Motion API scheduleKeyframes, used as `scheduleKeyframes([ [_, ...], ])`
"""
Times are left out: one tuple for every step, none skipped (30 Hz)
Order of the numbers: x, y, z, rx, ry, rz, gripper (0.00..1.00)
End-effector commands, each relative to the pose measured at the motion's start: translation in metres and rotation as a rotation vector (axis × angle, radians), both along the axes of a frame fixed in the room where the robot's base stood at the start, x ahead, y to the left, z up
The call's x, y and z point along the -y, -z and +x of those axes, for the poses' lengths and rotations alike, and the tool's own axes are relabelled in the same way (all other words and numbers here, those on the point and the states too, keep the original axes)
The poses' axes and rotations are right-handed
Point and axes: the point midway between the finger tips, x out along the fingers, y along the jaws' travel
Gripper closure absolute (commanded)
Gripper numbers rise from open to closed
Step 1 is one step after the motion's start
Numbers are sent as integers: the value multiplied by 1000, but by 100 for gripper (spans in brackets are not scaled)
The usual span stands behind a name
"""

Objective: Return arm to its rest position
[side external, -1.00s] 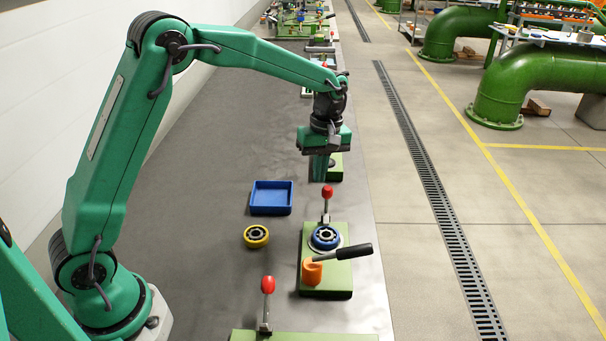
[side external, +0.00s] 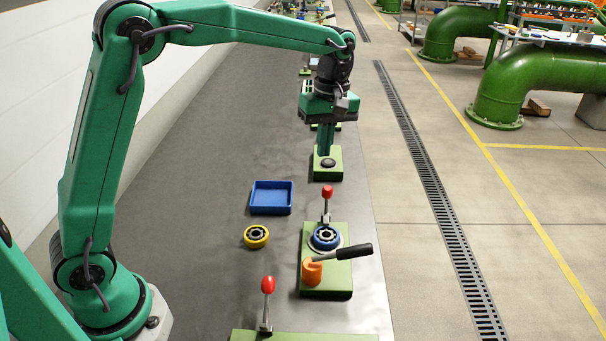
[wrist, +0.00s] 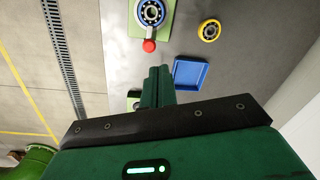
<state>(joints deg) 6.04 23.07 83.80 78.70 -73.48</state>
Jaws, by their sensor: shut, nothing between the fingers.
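My green arm reaches over the dark workbench, and my gripper (side external: 327,138) points down, raised above the bench's far part. Its fingers are together with nothing between them; they also show shut in the wrist view (wrist: 161,80). In the side view, the fingers overlap a small green block with a dark round spot (side external: 328,163), which appears to lie behind or below them; I cannot tell how far apart they are.
A blue tray (side external: 271,209) and a yellow-ringed bearing (side external: 256,236) lie on the bench. A green fixture (side external: 325,278) holds a blue-ringed bearing (side external: 325,237), an upright red-knobbed lever (side external: 327,191) and an orange piece with a dark handle (side external: 312,271). Another red-knobbed lever (side external: 267,286) stands nearer.

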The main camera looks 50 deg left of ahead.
Motion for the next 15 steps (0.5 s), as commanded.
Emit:
scheduleKeyframes([
  [0, 0, 0, 0, 0, 0, 100],
  [0, -1, 0, 0, 0, 0, 100],
  [0, -1, 0, 1, 1, 0, 100],
  [0, -1, -1, 2, 3, 0, 100],
  [0, -2, -1, 4, 6, -1, 100],
  [-1, -3, -3, 7, 11, -2, 100],
  [-1, -5, -4, 10, 17, -3, 100],
  [-2, -6, -5, 14, 25, -4, 100],
  [-3, -8, -8, 20, 38, -6, 100],
  [-3, -10, -10, 27, 48, -7, 100],
  [-4, -13, -13, 34, 62, -9, 100],
  [-5, -16, -17, 44, 81, -11, 100],
  [-6, -19, -20, 52, 98, -13, 100],
  [-8, -22, -24, 60, 115, -14, 100],
  [-9, -26, -29, 74, 141, -16, 100],
])
